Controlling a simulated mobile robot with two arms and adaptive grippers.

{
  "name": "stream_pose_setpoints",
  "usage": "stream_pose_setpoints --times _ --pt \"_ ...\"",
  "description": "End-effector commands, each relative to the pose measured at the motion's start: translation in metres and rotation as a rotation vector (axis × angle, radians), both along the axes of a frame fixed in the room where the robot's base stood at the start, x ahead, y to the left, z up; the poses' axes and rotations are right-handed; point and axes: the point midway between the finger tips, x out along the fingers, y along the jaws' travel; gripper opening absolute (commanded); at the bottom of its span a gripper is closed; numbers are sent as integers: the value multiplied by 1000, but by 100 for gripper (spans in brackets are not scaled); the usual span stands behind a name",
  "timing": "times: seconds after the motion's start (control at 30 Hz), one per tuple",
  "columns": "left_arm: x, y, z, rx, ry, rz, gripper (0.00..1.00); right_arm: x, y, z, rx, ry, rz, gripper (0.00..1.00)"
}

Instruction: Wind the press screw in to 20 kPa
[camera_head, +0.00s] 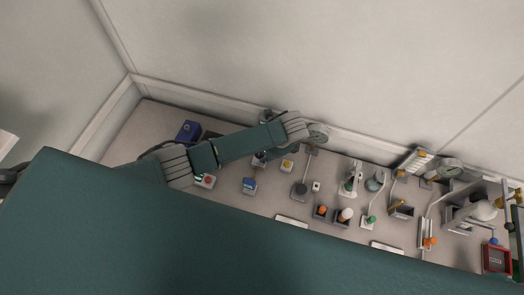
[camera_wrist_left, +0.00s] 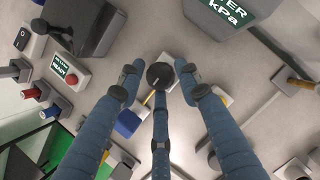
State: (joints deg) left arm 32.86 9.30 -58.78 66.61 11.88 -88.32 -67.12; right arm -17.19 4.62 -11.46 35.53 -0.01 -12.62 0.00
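In the left wrist view a dark display (camera_wrist_left: 236,6) shows white letters ending in "ER" and "kPa", cut off by the top edge. A brass rod (camera_wrist_left: 300,82) sticks out of a grey block at the right; I cannot tell whether it is the press screw. My left gripper (camera_wrist_left: 158,72) has its blue fingers spread, with a dark round tip or knob between them and no clear grip on anything. In the head view my left gripper (camera_head: 262,158) is mostly hidden below my arm, above the bench. My right gripper is not seen.
A box with a green "READY" display (camera_wrist_left: 65,68) and red button stands left in the wrist view. In the head view the bench holds a blue-topped tester (camera_head: 249,186), a yellow-topped block (camera_head: 287,166), a gauge stand (camera_head: 302,188) and crowded apparatus at right. A wall closes the back.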

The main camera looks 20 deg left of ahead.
Motion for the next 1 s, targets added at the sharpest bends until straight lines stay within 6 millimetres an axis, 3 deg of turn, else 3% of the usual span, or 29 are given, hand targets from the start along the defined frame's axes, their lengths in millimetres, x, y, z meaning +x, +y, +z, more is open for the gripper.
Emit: stream_pose_setpoints --times 0.47,0.8,1.0 --pt "0 -4 10 -3 -5 -1 48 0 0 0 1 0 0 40" --pt "-10 -27 74 -2 -9 -1 48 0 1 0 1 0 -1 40" --pt "-15 -36 103 -2 -8 1 48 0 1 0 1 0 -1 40"
